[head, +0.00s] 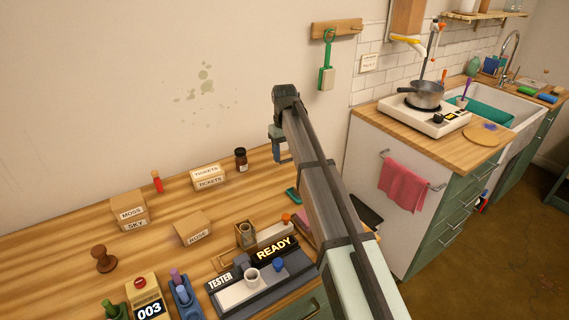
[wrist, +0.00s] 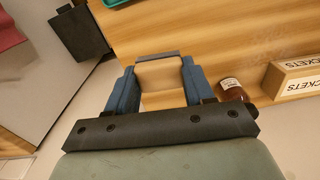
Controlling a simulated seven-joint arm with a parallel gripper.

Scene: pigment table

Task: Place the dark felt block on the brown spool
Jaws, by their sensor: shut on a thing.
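My gripper (head: 281,153) is raised above the back right of the wooden table. In the wrist view its two blue fingers (wrist: 158,66) are shut on the dark felt block (wrist: 158,56), which shows as a thin dark grey strip between the fingertips. In the head view the block (head: 286,161) is a small dark edge under the finger, mostly hidden. The brown spool (head: 102,258) stands on the table at the left, with a round top and a wider base. My gripper is well to the right of it and apart from it.
Labelled boxes (head: 130,212) (head: 208,178) (head: 192,230), a red-capped tube (head: 157,182) and a dark jar (head: 241,159) stand on the table. A tester tray (head: 237,296) and a counter (head: 147,296) are in front. Bare wood surrounds the spool.

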